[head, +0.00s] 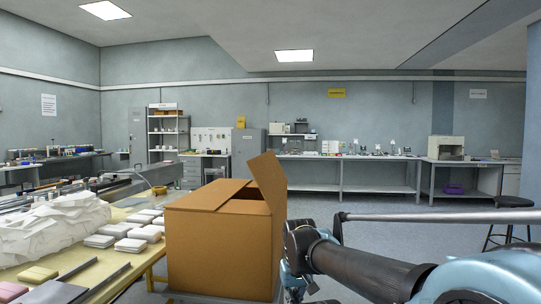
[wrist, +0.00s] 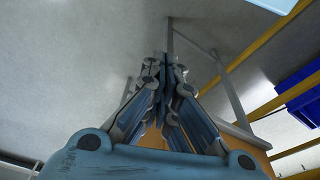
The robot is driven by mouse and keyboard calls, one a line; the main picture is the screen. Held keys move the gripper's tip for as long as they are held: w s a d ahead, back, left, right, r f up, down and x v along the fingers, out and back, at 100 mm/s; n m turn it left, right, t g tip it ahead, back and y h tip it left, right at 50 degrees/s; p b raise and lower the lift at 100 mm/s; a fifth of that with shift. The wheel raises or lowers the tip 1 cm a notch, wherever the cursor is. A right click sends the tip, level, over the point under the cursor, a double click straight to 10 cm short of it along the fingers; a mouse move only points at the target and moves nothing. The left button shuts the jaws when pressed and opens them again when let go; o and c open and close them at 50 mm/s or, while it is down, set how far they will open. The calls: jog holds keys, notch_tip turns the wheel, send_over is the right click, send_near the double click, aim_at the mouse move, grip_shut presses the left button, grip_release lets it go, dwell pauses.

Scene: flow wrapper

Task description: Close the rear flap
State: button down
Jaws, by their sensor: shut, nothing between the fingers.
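A brown cardboard box (head: 215,245) stands at the right end of the table in the head view. One flap (head: 268,180) sticks up, tilted, at the right side of its top. Another flap (head: 205,195) lies about flat over the left part, and a dark gap (head: 245,207) shows between them. I cannot tell for sure which flap is the rear one. My gripper (wrist: 165,65) is shut and empty in the wrist view, pointing at grey floor. In the head view my arm's end is low, right of the box; the fingertips are not clear there. A brown panel (wrist: 255,155), perhaps the box, shows behind the fingers.
The table (head: 150,262) left of the box holds white packs (head: 130,245), a white crumpled heap (head: 55,225) and coloured blocks. A stool (head: 510,215) stands at the right. Open floor lies behind the box. A blue bin (wrist: 298,95) shows in the wrist view.

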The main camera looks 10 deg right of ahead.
jog(key=shift+r, duration=0.1)
jog(key=w+r+m+y, duration=0.1)
jog(key=w+r+m, duration=0.2)
jog(key=w+r, duration=0.6)
jog(key=w+r+m, duration=0.4)
jog(key=r, duration=0.8)
jog(key=w+r+m+y, duration=0.1)
jog(key=w+r+m, duration=0.2)
jog(key=w+r, duration=0.6)
jog(key=w+d+r+m, duration=0.2)
jog(key=w+r+m, duration=0.2)
jog(key=w+r, duration=0.3)
jog(key=w+d+r+m+g+y, duration=0.1)
jog(key=w+d+r+m, duration=0.25)
jog(key=w+r, duration=0.35)
jog(key=w+d+r+m, duration=0.1)
jog(key=w+r+m, duration=0.35)
jog(key=r, duration=0.45)
send_over(268, 164)
jog(key=d, duration=0.2)
jog(key=shift+s+a+f, duration=0.1)
jog(key=shift+f, duration=2.75)
jog(key=shift+s+a+f, duration=0.1)
jog(key=shift+f, duration=2.75)
jog(key=shift+w, duration=0.1)
